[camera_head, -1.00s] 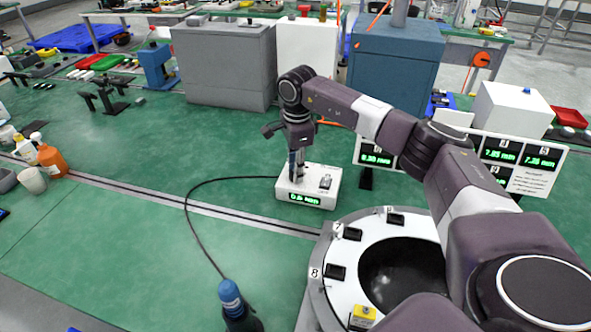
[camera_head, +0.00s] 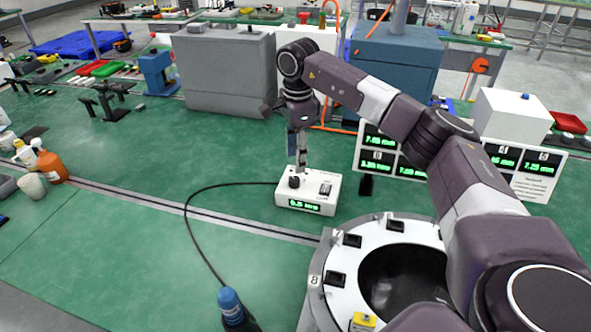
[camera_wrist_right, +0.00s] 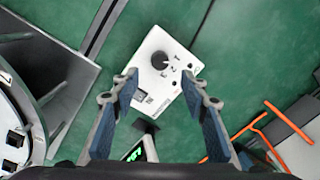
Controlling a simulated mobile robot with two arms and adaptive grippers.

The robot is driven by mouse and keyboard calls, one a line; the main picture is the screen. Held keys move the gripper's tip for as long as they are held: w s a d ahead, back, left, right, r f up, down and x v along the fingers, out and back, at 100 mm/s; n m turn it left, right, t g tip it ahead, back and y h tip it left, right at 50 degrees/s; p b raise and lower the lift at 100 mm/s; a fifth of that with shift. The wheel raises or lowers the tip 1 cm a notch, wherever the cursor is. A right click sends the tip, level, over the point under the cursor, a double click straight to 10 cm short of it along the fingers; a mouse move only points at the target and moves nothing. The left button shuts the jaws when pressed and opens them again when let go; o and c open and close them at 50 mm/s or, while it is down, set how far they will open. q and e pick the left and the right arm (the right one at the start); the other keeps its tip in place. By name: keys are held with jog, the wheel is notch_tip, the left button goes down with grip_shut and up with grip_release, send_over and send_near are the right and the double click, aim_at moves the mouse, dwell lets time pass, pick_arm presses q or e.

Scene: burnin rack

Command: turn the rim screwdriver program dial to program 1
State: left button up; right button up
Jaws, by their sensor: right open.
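The white screwdriver controller box (camera_head: 309,206) stands on the green table, its lit green display reading about 0.5. Its black program dial (camera_head: 294,182) is at the left of its top. The dial also shows in the right wrist view (camera_wrist_right: 160,60), with printed numbers around it; I cannot tell for certain which one its pointer faces. My right gripper (camera_head: 298,163) is above the box, pointing down. In the wrist view its blue fingers (camera_wrist_right: 161,80) are open and empty, apart from the dial. My left gripper is not in view.
A black cable runs from the box to the blue-topped screwdriver (camera_head: 230,300) at the front. A round white fixture (camera_head: 342,300) with numbered pockets is at the front right. Display panels (camera_head: 375,161) stand behind it.

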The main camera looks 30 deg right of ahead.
jog(key=shift+s+r, duration=0.15)
jog(key=shift+r, duration=2.15)
